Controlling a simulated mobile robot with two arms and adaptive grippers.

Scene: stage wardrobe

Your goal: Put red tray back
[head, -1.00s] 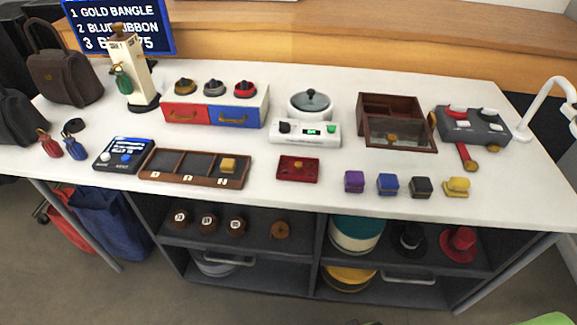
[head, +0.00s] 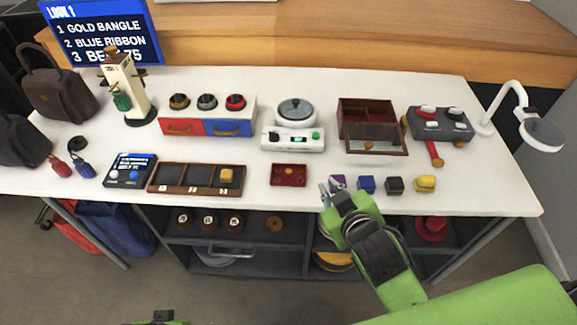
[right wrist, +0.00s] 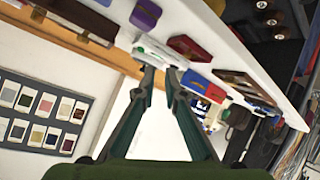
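The small red tray (head: 300,180) lies flat near the front edge of the white table, with a small gold-brown thing in its middle. It also shows in the right wrist view (right wrist: 197,53), beyond my fingertips. My right gripper (head: 328,188) is over the table's front edge, right of the red tray and apart from it, close to the purple box (head: 337,182). Its two fingers are apart with nothing between them in the right wrist view (right wrist: 162,72). Only a green and dark piece of my left arm shows at the bottom of the head view; its fingers are not visible.
Left of the tray is a wooden compartment tray (head: 170,178). Behind it stands a white scale (head: 292,140). Blue (head: 367,184), black (head: 395,185) and yellow (head: 425,183) boxes line the front edge at right. A glass-fronted wooden case (head: 370,115) stands behind them.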

